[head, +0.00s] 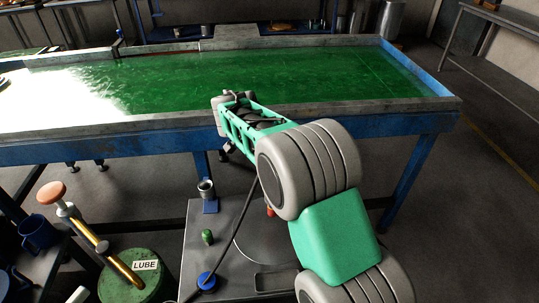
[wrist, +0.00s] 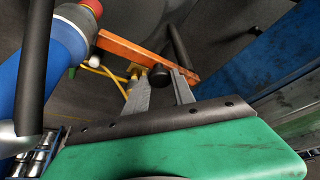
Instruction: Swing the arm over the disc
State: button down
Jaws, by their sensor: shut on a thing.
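In the wrist view, my gripper (wrist: 160,80) has its two grey fingers on either side of a short black knob (wrist: 158,77), shut on it. The knob sits by a flat orange arm (wrist: 125,48) that runs from upper left to lower right. A grey round surface (wrist: 130,14), seemingly the disc, shows at the top of that view, beyond the orange arm. In the head view, a round disc (head: 262,240) lies on the metal bench top, partly covered by my arm. A small red-orange piece (head: 270,211) shows at its far edge. My arm hides most of the orange arm there.
The bench top (head: 222,262) also carries a metal cup on a blue base (head: 206,189), a green knob (head: 207,236) and a blue round piece (head: 207,281). A green LUBE can (head: 128,281) stands at left. A long green-topped table (head: 200,80) lies beyond.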

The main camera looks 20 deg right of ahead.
jog(key=shift+a, duration=0.1)
dwell(0.3)
jog(key=c, duration=1.1)
grip_release()
jog(key=shift+r, duration=0.1)
jog(key=v, duration=0.7)
jog(key=shift+a+r, duration=0.1)
jog(key=shift+r, duration=0.25)
jog(key=shift+r, duration=0.1)
